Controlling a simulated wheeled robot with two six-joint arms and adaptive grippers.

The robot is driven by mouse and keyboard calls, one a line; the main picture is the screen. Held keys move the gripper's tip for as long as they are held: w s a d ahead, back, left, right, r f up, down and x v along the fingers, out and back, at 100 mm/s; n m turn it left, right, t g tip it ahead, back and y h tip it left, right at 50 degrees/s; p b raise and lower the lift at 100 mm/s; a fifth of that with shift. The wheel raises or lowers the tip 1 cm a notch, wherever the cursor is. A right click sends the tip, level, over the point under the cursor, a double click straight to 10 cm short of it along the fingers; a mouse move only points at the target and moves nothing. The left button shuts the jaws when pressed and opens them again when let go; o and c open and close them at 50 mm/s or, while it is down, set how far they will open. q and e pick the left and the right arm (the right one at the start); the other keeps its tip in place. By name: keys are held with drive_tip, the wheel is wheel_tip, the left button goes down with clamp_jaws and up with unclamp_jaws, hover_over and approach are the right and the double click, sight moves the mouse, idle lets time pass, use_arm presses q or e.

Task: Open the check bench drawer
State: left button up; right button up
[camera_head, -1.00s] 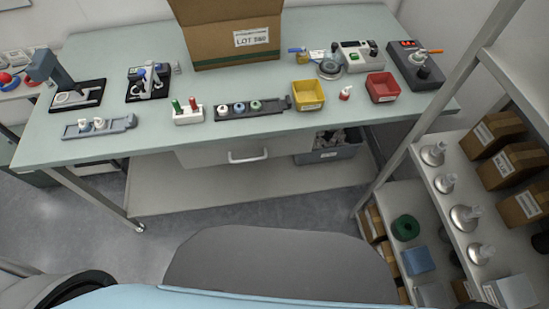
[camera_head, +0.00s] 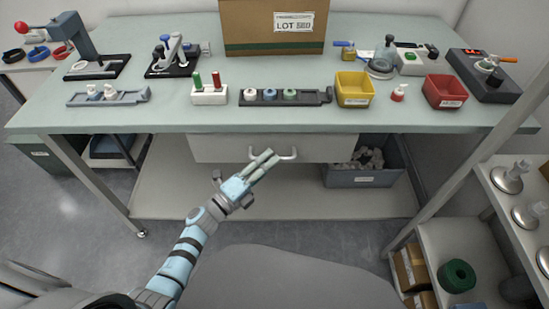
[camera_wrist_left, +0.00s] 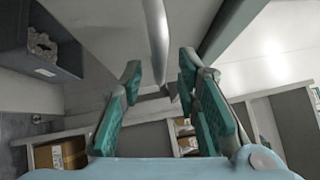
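The check bench drawer (camera_head: 325,148) is a pale grey front under the bench top and looks closed. Its silver bar handle (camera_head: 288,155) shows at the middle of the front. My left gripper (camera_head: 268,160) is at the left part of the handle and hides some of it. In the left wrist view my left gripper (camera_wrist_left: 160,95) is open, its green-padded fingers apart. The handle (camera_wrist_left: 157,40) runs as a silver bar from the top toward the gap between them. I cannot tell whether the fingers touch it. My right gripper is not in view.
The bench top (camera_head: 300,115) overhangs the drawer. A grey bin (camera_head: 365,178) stands on the lower shelf (camera_head: 160,190) right of the drawer; it also shows in the left wrist view (camera_wrist_left: 45,60). A rack (camera_head: 480,175) stands at the right. Floor in front is partly clear.

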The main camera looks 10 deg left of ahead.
use_arm(q)
drive_tip(key=shift+x, duration=1.35)
drive_tip(key=shift+c, duration=0.5)
clamp_jaws()
